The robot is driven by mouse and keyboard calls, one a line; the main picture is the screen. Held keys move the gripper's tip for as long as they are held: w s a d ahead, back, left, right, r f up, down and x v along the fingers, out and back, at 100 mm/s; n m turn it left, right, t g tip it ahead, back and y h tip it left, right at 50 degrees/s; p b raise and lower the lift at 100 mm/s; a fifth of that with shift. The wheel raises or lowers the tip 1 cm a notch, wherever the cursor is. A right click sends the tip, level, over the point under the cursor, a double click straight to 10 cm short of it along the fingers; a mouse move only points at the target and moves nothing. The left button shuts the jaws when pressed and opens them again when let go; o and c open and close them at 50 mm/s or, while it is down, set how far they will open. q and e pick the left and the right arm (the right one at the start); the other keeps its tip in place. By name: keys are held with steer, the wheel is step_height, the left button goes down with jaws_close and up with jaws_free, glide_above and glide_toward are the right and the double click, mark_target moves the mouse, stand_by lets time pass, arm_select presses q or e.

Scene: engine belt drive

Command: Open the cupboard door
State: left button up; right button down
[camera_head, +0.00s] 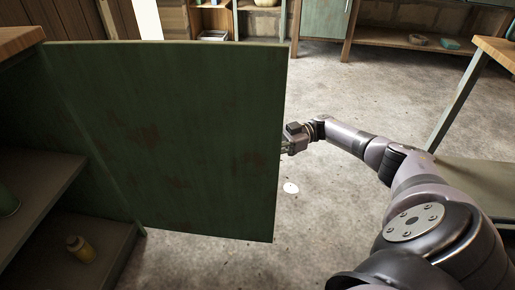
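The green cupboard door (185,130) with rust-brown marks stands swung out, wide open, in the left and middle of the head view. The cupboard's inside shelves (35,190) show at the left. My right gripper (284,148) is at the door's free right edge, near mid-height. Its fingertips are partly hidden by the door, so I cannot tell whether they touch or grip it. My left gripper is not in view.
A workbench (497,48) is at the right. The concrete floor (350,95) beyond the door is mostly clear, with a small white spot (291,188). More cupboards and shelves line the back.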

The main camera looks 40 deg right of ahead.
steer(key=shift+f, duration=0.15)
steer(key=c, duration=1.6)
jaws_free()
steer(key=v, duration=0.7)
steer(key=shift+d, duration=0.2)
steer(key=shift+s, duration=0.1)
